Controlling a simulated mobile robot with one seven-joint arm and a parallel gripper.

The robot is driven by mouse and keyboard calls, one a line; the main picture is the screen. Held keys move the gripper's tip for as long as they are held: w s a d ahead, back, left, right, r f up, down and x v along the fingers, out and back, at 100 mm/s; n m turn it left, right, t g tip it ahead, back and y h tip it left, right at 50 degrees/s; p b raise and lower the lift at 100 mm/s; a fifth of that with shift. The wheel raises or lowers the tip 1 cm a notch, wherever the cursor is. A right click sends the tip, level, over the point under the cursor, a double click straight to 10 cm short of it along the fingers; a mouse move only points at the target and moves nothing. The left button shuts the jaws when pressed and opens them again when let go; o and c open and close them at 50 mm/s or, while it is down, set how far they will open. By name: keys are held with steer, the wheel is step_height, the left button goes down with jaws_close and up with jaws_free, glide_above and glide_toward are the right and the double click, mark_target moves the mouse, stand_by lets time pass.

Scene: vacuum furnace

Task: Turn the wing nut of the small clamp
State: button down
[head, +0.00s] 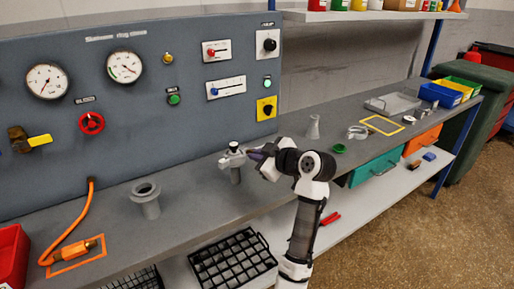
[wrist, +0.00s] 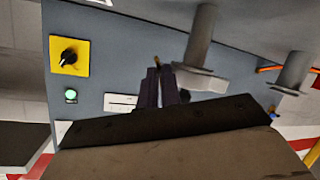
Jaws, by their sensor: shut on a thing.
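The small clamp (head: 228,162) is a light metal clamp around the top of a short grey pipe stub (head: 236,176) on the bench; a dark cap shows on top. My gripper (head: 254,155) reaches it from the right, its dark fingers level at the clamp's side. In the wrist view my gripper (wrist: 158,86) has its fingers close together, with a small brass-coloured tip (wrist: 157,60) between their ends, which looks like the wing nut. The rest of the nut is hidden by the fingers. The clamp (wrist: 200,80) and stub (wrist: 199,38) show just right of them.
A flanged stub (head: 146,196) stands to the left on the bench, a cone-shaped grey piece (head: 313,127) to the right. The control panel (head: 150,125) rises close behind. A loose clamp (head: 357,132) and a yellow outline (head: 383,125) lie farther right.

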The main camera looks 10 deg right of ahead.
steer(key=m+y+p, duration=0.1)
steer(key=m+g+p, duration=0.1)
steer(key=m+p, duration=0.1)
steer(key=shift+w+d+r+g+y, duration=0.1)
steer(key=shift+d+g+y, duration=0.05)
steer(key=shift+g+y, duration=0.2)
stand_by(0.3)
steer(key=c, duration=1.6)
jaws_free()
steer(key=shift+p, duration=0.3)
